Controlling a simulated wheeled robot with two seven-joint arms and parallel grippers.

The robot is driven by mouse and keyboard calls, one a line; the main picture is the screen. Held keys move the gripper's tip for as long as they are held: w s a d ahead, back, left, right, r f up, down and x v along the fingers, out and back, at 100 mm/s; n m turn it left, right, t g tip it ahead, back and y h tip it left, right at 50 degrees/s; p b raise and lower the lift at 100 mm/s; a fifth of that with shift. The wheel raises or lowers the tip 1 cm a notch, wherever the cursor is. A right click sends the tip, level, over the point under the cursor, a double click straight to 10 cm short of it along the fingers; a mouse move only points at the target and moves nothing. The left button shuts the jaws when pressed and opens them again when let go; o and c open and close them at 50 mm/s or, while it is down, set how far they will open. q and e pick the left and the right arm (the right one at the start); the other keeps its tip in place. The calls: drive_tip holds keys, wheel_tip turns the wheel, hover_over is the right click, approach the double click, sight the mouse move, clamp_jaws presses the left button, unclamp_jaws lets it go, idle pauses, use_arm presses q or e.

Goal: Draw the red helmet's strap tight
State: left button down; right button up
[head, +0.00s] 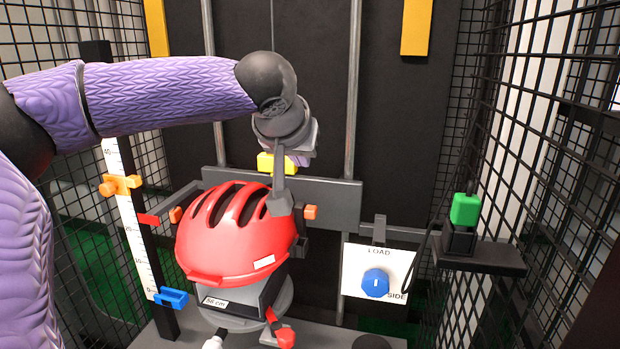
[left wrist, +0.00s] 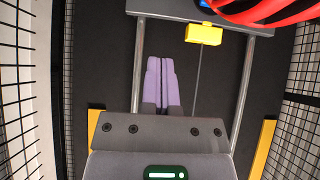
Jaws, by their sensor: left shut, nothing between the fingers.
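The red helmet (head: 228,235) sits on a grey headform marked 56 cm (head: 222,302), on a round grey stand. The strap's upper run is mostly hidden. My left gripper (head: 301,160) is above and behind the helmet, well away from the strap end. Its lavender fingers are together and empty in the left wrist view (left wrist: 161,62), where the helmet (left wrist: 265,10) shows only at the top right. My right gripper is not in view.
A yellow block (head: 278,163) hangs by the tower's crossbar (head: 335,188). A white scale (head: 130,215) stands left, a LOAD/SIDE panel with a blue knob (head: 376,283) right, a green button (head: 465,209) farther right. Mesh walls enclose both sides.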

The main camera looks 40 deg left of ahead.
use_arm(q)
drive_tip(key=b, duration=0.3)
hover_over(310, 218)
wheel_tip(310, 218, down, 7)
wheel_tip(310, 218, down, 3)
drive_tip(key=shift+s+d+f+b, duration=0.1)
drive_tip(key=shift+f+b, duration=0.1)
drive_tip(key=shift+b, duration=0.55)
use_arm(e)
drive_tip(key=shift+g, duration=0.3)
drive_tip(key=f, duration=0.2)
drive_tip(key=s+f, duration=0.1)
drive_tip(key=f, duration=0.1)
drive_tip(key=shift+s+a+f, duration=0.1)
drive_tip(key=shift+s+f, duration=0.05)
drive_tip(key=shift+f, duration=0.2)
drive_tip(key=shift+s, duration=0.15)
use_arm(q)
drive_tip(key=shift+f, duration=0.35)
wheel_tip(310, 218, down, 3)
drive_tip(key=shift+f+b, duration=0.15)
drive_tip(key=shift+b, duration=1.1)
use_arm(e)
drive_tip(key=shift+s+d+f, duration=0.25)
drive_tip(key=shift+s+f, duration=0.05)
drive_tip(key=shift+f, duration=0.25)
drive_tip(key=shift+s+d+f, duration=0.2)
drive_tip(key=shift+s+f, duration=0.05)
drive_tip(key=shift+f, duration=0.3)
